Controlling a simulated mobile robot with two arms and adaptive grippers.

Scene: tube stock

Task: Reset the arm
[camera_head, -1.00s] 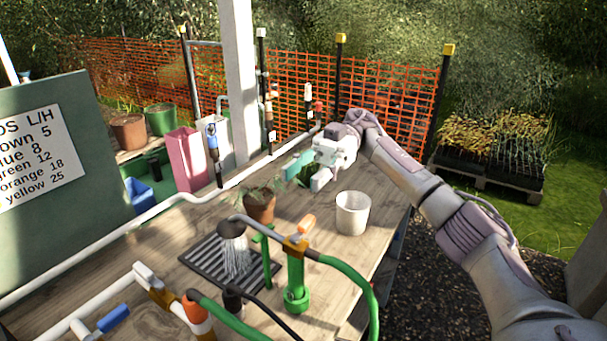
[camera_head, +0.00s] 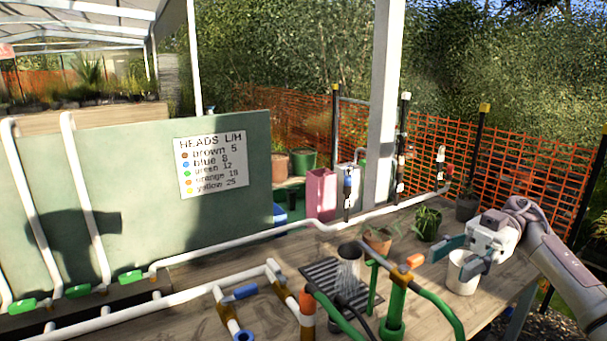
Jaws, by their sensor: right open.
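My right gripper (camera_head: 448,265) is at the right of the head view, its arm coming in from the right edge. Its fingers are spread apart with nothing between them. It overlaps a white pot (camera_head: 463,282) on the wooden table; I cannot tell how high above the pot it is. My left gripper is not in view.
Potted plants (camera_head: 379,240) (camera_head: 427,222) stand left of the gripper. A green stand with an orange handle (camera_head: 396,305), a running shower head (camera_head: 350,256) over a black grate (camera_head: 318,273), and white pipes (camera_head: 190,255) crowd the table. A post (camera_head: 381,110) rises behind.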

